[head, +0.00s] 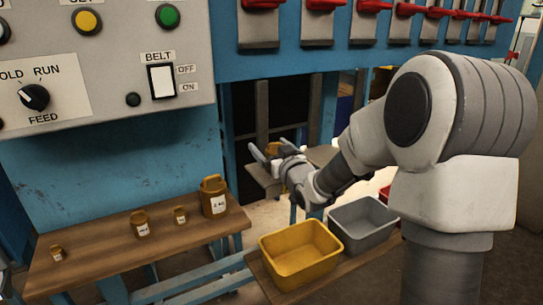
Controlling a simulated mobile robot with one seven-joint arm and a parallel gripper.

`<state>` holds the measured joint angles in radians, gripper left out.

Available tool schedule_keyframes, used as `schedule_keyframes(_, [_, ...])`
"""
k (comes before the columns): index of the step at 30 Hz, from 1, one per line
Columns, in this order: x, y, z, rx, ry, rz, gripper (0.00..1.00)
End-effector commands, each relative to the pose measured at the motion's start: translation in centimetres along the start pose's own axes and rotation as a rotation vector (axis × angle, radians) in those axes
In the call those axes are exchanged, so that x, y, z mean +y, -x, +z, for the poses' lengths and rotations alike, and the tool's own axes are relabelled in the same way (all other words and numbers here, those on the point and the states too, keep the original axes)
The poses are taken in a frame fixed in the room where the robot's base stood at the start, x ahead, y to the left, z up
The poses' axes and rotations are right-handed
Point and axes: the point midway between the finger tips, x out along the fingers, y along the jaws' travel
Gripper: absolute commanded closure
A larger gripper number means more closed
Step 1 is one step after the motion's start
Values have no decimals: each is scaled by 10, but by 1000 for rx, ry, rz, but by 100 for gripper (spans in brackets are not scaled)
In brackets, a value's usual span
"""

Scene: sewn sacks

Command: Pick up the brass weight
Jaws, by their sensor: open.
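Several brass weights stand upright on a brown wooden bench (95,252) at the lower left of the head view. The largest weight (214,205), with a handle on top and a "2 kg" label, is at the right end. A small weight (180,217) stands left of it, then a medium weight (140,228), and the smallest weight (56,254) is at the far left. The picture does not tell which one the task means. My gripper (266,159) is open, apart from the weights, up and to the right of the largest.
A yellow bin (300,277) and a grey bin (345,243), both seemingly empty, stand on a wooden shelf right of the bench. A grey control panel (90,60) hangs above the bench, with red-handled levers (325,5) along the blue frame. The bench's front is largely bare.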

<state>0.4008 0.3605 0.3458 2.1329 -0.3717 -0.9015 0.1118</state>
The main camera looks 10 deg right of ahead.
Motion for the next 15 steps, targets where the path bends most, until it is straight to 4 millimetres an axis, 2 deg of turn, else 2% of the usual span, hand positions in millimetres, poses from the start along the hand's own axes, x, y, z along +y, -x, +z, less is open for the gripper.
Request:
schedule_keyframes(6, [0,0,0,0,0,0,5])
schedule_keyframes(15, [0,0,0,0,0,0,59])
